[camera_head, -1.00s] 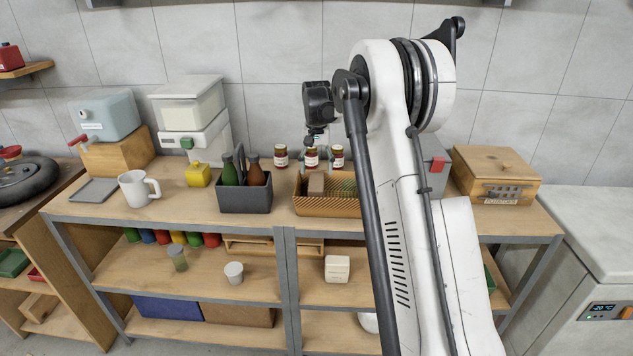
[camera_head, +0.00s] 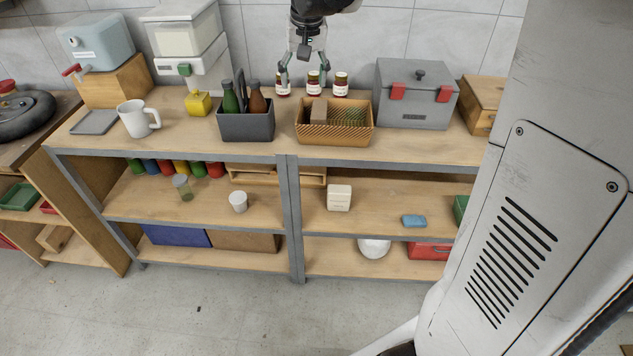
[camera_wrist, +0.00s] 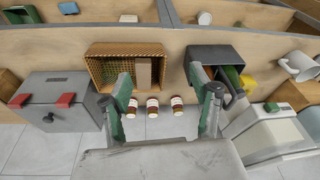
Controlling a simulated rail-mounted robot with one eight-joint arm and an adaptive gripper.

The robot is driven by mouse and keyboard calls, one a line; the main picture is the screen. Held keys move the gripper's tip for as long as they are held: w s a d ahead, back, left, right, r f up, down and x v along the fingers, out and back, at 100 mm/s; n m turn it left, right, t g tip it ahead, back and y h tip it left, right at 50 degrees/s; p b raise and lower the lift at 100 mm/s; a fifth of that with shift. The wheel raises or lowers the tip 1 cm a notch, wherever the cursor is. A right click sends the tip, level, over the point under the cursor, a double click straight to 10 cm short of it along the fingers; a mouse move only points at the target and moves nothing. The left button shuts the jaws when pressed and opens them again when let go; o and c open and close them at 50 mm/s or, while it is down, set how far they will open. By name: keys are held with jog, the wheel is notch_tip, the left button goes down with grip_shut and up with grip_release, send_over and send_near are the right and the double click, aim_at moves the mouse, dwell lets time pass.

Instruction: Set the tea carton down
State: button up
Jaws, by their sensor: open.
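No box is legibly marked as tea. A brown block-shaped carton (camera_head: 318,110) stands in the wicker basket (camera_head: 335,136) on the top board; the wrist view also shows this carton (camera_wrist: 144,72). A small cream box (camera_head: 339,197) sits on the middle shelf, and I cannot tell which of these is the tea carton. My gripper (camera_head: 304,84) is open and empty, pointing down behind the basket near the jars. In the wrist view its fingers (camera_wrist: 166,86) are spread, with the basket beyond and between them.
Several small jars (camera_head: 313,84) stand close behind the basket. A dark bottle caddy (camera_head: 246,127) is left of it and a grey lidded box (camera_head: 416,97) right. Bare board lies along the front edge. A white cup (camera_head: 238,202) and blue block (camera_head: 414,221) are below.

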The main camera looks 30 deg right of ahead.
jog(key=s+a+f+n+t, duration=0.1)
jog(key=s+a, duration=0.2)
jog(key=s, duration=0.6)
jog(key=s+a+f+n+t, duration=0.1)
jog(key=s+a, duration=0.3)
jog(key=s, duration=0.5)
jog(key=s+a+f+n+t, duration=0.1)
jog(key=s+a+f+t, duration=0.1)
jog(key=s, duration=0.7)
jog(key=shift+a+f+n, duration=0.4)
jog(key=shift+a+f, duration=0.35)
jog(key=shift+a, duration=0.05)
notch_tip(320, 180, down, 3)
jog(key=b, duration=0.3)
